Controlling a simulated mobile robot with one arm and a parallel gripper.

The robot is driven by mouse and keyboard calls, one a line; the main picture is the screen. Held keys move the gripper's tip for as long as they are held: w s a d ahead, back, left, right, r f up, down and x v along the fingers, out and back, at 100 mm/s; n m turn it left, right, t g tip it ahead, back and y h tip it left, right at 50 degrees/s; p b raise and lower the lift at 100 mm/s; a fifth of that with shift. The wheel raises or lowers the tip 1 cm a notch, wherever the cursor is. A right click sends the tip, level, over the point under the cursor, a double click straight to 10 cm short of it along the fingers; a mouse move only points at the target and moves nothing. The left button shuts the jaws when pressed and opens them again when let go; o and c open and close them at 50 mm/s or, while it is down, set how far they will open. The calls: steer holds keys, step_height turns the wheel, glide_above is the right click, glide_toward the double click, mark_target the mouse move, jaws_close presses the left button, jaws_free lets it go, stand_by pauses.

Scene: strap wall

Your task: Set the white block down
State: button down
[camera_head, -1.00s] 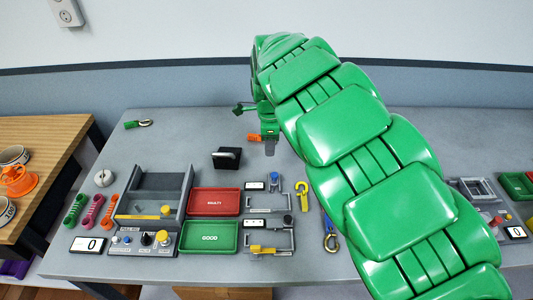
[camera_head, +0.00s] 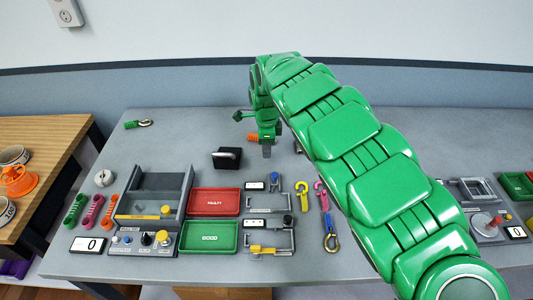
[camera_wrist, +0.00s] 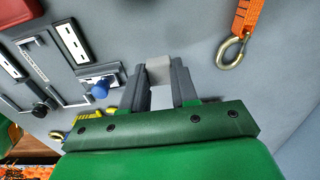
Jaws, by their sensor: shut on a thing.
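My gripper (camera_wrist: 159,84) is shut on the white block (camera_wrist: 158,68), which sits between the two dark fingertips in the wrist view. The block looks pale grey-white, and grey bench surface shows beyond it. I cannot tell whether the block touches the bench. In the head view my gripper (camera_head: 267,150) points down over the back middle of the bench (camera_head: 200,130), and the block is not clearly visible there.
An orange strap (camera_wrist: 246,18) with a metal ring lies close by. Red (camera_head: 214,202) and green (camera_head: 209,237) trays, latch fixtures (camera_head: 268,225) and hooks (camera_head: 303,197) lie in front. The back left bench is mostly clear.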

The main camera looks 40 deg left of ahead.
steer(key=shift+a+f, duration=0.1)
steer(key=shift+f, duration=1.45)
steer(key=shift+f, duration=0.15)
steer(key=c, duration=0.9)
jaws_free()
steer(key=shift+o, duration=0.2)
step_height(320, 180, up, 12)
steer(key=shift+r, duration=0.2)
